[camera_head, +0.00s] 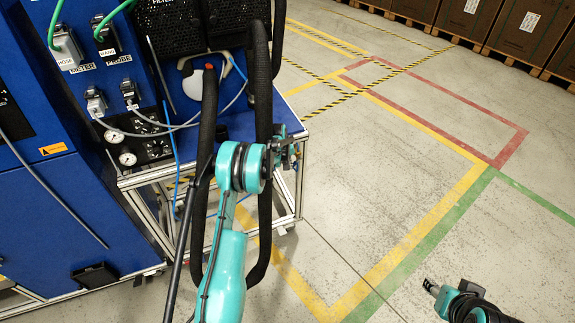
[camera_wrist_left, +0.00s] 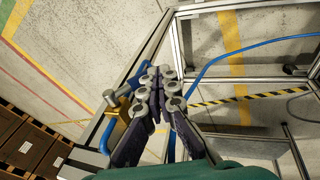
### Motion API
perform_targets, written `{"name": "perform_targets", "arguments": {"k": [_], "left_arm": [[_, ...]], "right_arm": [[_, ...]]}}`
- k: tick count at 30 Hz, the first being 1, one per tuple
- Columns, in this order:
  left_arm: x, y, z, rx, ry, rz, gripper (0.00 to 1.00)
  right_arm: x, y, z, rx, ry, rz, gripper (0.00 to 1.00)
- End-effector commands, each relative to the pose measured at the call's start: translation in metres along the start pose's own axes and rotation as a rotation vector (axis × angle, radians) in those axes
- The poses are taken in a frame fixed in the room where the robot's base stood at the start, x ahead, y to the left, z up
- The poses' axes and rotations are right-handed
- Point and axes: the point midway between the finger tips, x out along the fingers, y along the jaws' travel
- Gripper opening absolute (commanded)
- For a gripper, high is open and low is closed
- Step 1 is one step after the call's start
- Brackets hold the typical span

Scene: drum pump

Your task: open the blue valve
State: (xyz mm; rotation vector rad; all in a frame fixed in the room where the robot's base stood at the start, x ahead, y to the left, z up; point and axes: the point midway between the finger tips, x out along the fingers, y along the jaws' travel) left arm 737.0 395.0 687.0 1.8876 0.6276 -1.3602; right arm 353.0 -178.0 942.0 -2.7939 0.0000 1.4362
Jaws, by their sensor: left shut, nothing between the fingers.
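The blue valve (camera_wrist_left: 138,76) shows in the left wrist view as a blue lever by a brass body and grey fittings, on the metal frame's rail just left of my fingers. My left gripper (camera_wrist_left: 160,84) is shut and empty, its fingertips together beside the valve. I cannot tell whether they touch it. In the head view my left gripper (camera_head: 290,141) is at the right corner of the cart, and the valve is mostly hidden there. My right gripper (camera_head: 431,288) is low at the bottom right over the floor, away from the valve. Its finger opening is too small to judge.
The metal-framed cart (camera_head: 294,205) stands against the blue cabinet (camera_head: 60,210) with gauges and cables. Black padded bars (camera_head: 208,130) rise close to my left arm. A blue hose (camera_wrist_left: 245,45) runs inside the frame. The marked floor to the right is clear.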

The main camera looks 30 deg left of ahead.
Motion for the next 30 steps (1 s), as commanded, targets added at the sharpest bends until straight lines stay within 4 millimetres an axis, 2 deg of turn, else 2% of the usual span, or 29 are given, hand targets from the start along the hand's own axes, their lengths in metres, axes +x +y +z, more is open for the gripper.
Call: {"name": "perform_targets", "arguments": {"k": [6, 8, 12, 16, 30], "left_arm": [[0.012, 0.0, 0.003, 0.0, 0.0, 0.0, 0.0], [0.015, -0.004, 0.002, -0.028, 0.002, 0.1, 0.0], [0.021, 0.0, 0.004, -0.064, 0.002, 0.3, 0.0], [0.027, 0.003, 0.005, -0.081, 0.002, 0.398, 0.0], [0.038, 0.012, 0.008, -0.079, 0.0, 0.399, 0.0]], "right_arm": [[0.006, 0.0, 0.004, 0.0, 0.0, 0.0, 0.43], [0.007, 0.0, 0.005, 0.0, 0.0, 0.0, 0.43], [0.009, 0.0, 0.007, 0.0, 0.0, 0.0, 0.43], [0.01, 0.0, 0.007, 0.0, 0.0, 0.0, 0.43], [0.011, 0.0, 0.008, 0.0, 0.0, 0.0, 0.43]]}}
